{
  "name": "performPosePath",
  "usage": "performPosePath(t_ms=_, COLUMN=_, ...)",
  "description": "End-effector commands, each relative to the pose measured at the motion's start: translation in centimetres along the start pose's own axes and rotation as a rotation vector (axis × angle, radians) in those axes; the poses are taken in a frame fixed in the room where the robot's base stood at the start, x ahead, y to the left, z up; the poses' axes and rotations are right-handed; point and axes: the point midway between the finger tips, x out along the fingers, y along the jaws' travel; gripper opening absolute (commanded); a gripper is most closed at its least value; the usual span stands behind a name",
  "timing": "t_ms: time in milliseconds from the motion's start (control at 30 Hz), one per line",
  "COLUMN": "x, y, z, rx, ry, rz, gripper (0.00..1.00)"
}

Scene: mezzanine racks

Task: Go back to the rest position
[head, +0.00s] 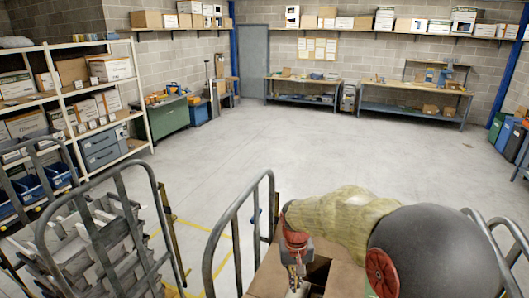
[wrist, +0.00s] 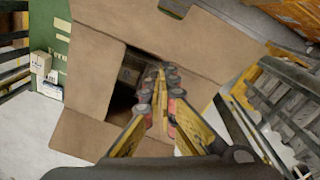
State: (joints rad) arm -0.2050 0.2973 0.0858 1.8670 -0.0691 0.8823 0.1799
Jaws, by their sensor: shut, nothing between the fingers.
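My gripper (head: 296,277) hangs at the bottom of the head view, over an open cardboard box (head: 270,278). In the wrist view my gripper (wrist: 161,72) has its fingers together with nothing between them. The same box (wrist: 100,62) lies below it there, with its flaps spread. Its dark opening shows beside and behind the fingers, and most of the inside is hidden. I cannot tell how far the fingertips are from the box.
Metal rails (head: 240,225) stand close beside the box. A cart with grey contents (head: 100,240) is at the lower left. Loaded white shelves (head: 85,105) line the left wall. Workbenches (head: 415,106) stand at the back. The middle floor (head: 265,135) is clear.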

Motion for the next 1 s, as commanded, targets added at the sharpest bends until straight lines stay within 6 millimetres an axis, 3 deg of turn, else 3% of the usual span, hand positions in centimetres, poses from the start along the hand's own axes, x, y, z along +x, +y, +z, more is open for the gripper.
performPosePath(t_ms=100, x=-0.7, y=1.2, z=3.6, rx=-0.020, ry=0.022, rz=-0.011, gripper=0.00)
performPosePath(t_ms=467, x=-1.3, y=4.0, z=13.9, rx=-0.046, ry=0.107, rz=-0.036, gripper=0.00)
performPosePath(t_ms=700, x=0.1, y=5.2, z=20.0, rx=-0.025, ry=0.190, rz=-0.046, gripper=0.00)
performPosePath(t_ms=1000, x=2.4, y=6.5, z=25.7, rx=0.035, ry=0.340, rz=-0.046, gripper=0.00)
